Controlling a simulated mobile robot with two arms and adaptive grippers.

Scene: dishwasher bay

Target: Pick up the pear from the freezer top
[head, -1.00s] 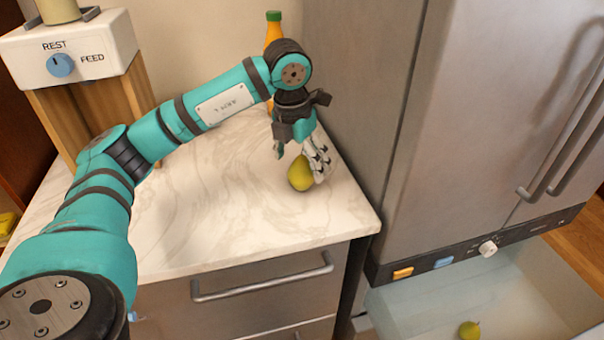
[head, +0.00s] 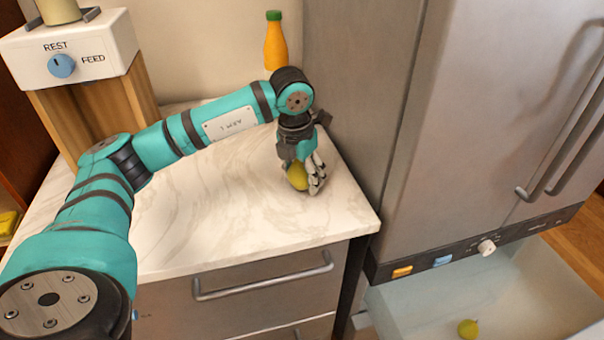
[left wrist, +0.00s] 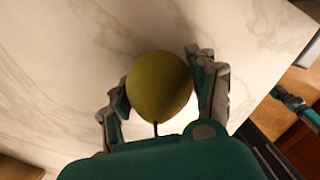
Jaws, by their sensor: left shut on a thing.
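A yellow-green pear (head: 297,177) is at the right part of the white marble counter top (head: 240,220). My left gripper (head: 305,180) points down at it and is shut on it, with fingers on both sides. In the left wrist view the pear (left wrist: 159,86) sits between the two fingers of the gripper (left wrist: 160,95), its stem toward the palm. I cannot tell whether the pear still touches the counter. A second pear (head: 468,329) lies in the open pale drawer at the lower right.
A steel refrigerator (head: 470,120) stands right of the counter. Its open drawer (head: 410,303) is below a panel with a knob (head: 487,247). An orange bottle (head: 275,45) stands at the back. A REST/FEED box (head: 70,55) is at the left. The counter's front is clear.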

